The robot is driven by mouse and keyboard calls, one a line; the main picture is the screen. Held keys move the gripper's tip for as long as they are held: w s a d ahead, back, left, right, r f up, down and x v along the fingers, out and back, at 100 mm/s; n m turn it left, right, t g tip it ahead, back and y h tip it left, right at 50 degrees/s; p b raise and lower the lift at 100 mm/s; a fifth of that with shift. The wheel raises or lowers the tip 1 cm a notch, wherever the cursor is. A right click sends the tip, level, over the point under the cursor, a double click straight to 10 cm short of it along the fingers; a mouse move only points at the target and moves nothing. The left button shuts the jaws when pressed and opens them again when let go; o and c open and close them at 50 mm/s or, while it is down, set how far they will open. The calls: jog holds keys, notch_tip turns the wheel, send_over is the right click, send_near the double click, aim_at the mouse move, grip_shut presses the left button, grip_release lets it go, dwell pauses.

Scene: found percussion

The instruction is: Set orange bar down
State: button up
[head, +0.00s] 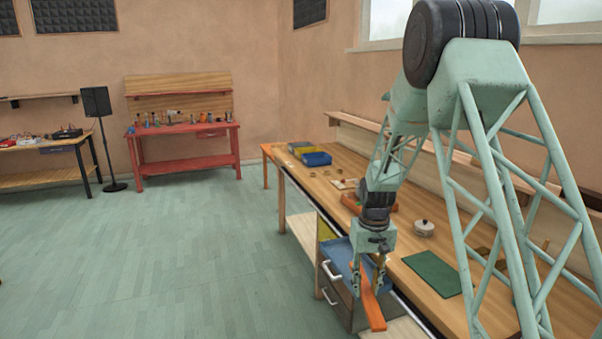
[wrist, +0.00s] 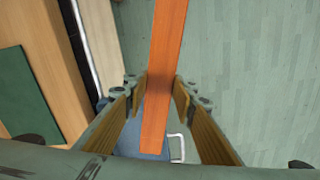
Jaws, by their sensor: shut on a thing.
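The orange bar (head: 373,312) is a long flat piece in my gripper (head: 367,284). It hangs in the air by the front edge of the long wooden bench (head: 442,306), over the side with the drawers. In the wrist view the orange bar (wrist: 166,62) runs lengthwise between the two fingers of my gripper (wrist: 159,88), which are shut on it. Its far end reaches over the floor and its near end lies over a blue open drawer (wrist: 151,143). A dark green mat (head: 436,273) lies flat on the bench, right of the gripper, with nothing on it.
A round pale lidded pot (head: 424,228) stands behind the mat. Another orange piece shows partly behind my wrist. Blue bins (head: 317,159) stand at the bench's far end. The blue drawer (head: 338,250) sticks out below the bench edge. Open floor (head: 190,270) lies left.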

jog(key=shift+s+r+m, duration=0.15)
jog(key=shift+s+m, duration=0.05)
jog(key=shift+s, duration=0.3)
jog(key=shift+s+r+m, duration=0.15)
jog(key=shift+s+m, duration=0.05)
jog(key=shift+s, duration=0.3)
jog(key=shift+d, duration=0.15)
